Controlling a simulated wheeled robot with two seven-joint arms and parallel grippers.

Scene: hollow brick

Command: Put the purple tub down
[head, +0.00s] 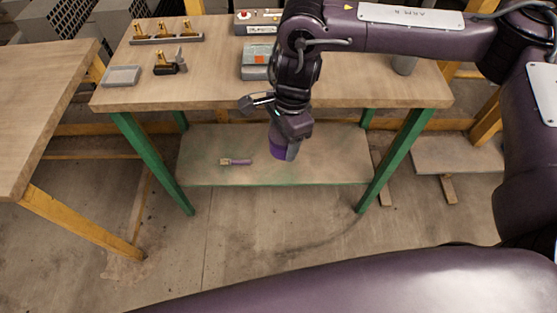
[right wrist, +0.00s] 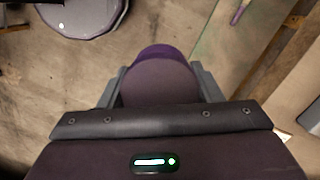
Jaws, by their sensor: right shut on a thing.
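The purple tub (head: 276,143) is in my right gripper (head: 290,150), in front of the workbench and near its lower shelf (head: 330,160). In the right wrist view the tub (right wrist: 160,75) sits between the two grey fingers of the gripper (right wrist: 160,85), which are shut on it from both sides. Bare floor shows around the tub in that view, and the shelf edge lies off to the right. The gripper hides part of the tub in the head view. My left gripper is not in view.
A purple-handled brush (head: 237,161) lies on the lower shelf, left of the tub. The bench top (head: 215,95) holds a grey tray (head: 122,76), brass fittings (head: 165,65) and a grey box (head: 256,62). Green legs (head: 395,160) flank the shelf. Another table (head: 35,90) stands left.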

